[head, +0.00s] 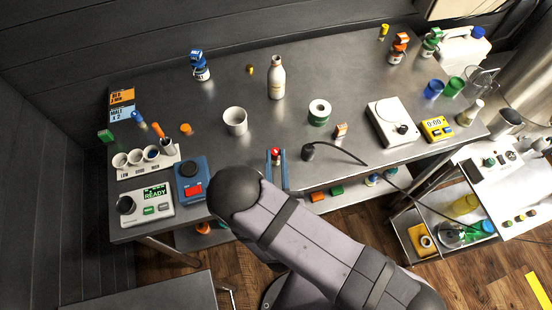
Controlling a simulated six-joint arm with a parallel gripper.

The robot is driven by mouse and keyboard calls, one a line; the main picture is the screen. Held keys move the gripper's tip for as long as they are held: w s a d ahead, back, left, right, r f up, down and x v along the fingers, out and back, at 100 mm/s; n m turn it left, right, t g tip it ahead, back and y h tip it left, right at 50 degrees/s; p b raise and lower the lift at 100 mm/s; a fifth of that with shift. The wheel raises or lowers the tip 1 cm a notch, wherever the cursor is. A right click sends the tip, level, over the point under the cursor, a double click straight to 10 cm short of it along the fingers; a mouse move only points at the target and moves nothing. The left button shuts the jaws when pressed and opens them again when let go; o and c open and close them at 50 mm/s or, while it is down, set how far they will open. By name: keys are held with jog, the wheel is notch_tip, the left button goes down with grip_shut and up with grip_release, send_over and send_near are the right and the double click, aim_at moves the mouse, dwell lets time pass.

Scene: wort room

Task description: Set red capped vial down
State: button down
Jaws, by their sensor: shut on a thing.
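The red capped vial (276,152) shows its red top near the front edge of the steel table (215,193), in the middle of the head view. My gripper (276,157) has its two blue fingers on either side of the vial and is shut on it. The lower part of the vial is mostly hidden between the fingers. I cannot tell whether its base touches the table.
A black probe (308,151) with a cable lies just right of my gripper. A blue device (191,180) is left. The table between cup and gripper is clear.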

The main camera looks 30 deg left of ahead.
notch_tip(320, 180, up, 9)
jog(key=p, duration=0.6)
jog(key=shift+p, duration=0.35)
jog(key=w+d+f+m+g+h+b, duration=0.15)
jog(key=w+d+m+h, duration=0.4)
jog(key=d, duration=0.85)
jog(key=w+d+f+m+g+h+b, duration=0.1)
jog(key=w+d+f+m+h+b, duration=0.15)
jog(key=d+m+h, duration=0.65)
jog(key=w+d+f+m+g+h+b, duration=0.3)
jog(key=d+h, duration=0.6)
jog(key=d, duration=0.9)
jog(key=a+r+n+t+y, duration=0.1)
jog(key=a+n+t+y, duration=0.4)
jog(key=a+t+y, duration=0.1)
jog(key=shift+w+a+n+p, duration=0.3)
jog(key=shift+a+n+p, duration=0.05)
jog(key=shift+p, duration=0.1)
jog(key=shift+a+r, duration=0.1)
jog(key=shift+r, duration=0.05)
